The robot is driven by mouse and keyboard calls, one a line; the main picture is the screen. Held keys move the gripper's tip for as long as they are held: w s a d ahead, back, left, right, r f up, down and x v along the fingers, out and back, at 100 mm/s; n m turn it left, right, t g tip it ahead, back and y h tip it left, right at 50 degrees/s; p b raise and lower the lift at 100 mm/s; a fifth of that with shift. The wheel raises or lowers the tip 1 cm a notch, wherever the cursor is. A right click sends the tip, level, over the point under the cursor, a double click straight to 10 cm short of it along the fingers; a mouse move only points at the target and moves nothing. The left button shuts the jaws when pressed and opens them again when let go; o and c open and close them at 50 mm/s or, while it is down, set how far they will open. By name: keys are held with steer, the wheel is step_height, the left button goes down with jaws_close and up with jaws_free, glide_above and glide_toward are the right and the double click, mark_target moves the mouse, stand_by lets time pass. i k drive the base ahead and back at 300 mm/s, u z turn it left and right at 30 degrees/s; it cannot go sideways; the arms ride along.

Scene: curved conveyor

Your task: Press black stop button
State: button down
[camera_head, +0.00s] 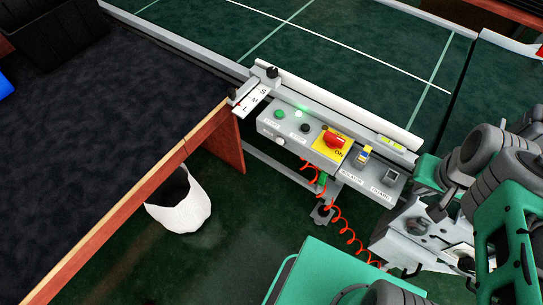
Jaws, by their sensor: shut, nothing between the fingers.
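The black stop button (305,128) is a small round knob on the sloped top of a grey control panel (318,162). A label lies just in front of it. A green start button (278,115) is to its left, and a lit whitish-green lamp (299,113) is just behind it. Nothing covers the black button. My arm is at the right edge, well apart from the button. I cannot pick out my gripper's fingertips in this view.
A dark-topped table with a wooden edge (188,147) fills the left. A white bin (183,206) stands under it. A coiled red cable (338,218) hangs below the panel. The green conveyor belt (310,50) and its white rail (350,105) run behind the panel.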

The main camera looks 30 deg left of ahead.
mark_target(304, 127)
steer(key=u, duration=2.15)
steer(key=k, duration=0.9)
steer(key=z, duration=0.9)
steer(key=i, duration=1)
